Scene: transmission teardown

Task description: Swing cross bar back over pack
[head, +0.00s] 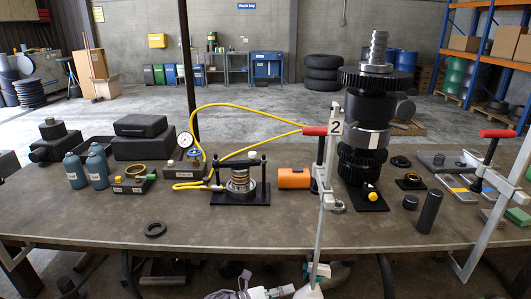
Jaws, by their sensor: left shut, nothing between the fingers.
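The clutch pack (239,181) is a short stack of metallic and brownish rings on a black base plate (240,197) at the middle of the bench. Two dark upright posts (264,172) with round knobs flank it. A thin dark cross bar seems to lie near the post tops, but it is too small to tell whether it spans the pack. My left gripper (246,276) is low at the bottom edge, shut and empty, in front of the bench and well away from the pack. My right gripper seems to be beside it at the bottom, too unclear to read.
A pressure gauge (185,140) with a yellow hose (230,107) stands left of the pack. A tall geared shaft (368,125) is farther right. The front left bench is mostly clear.

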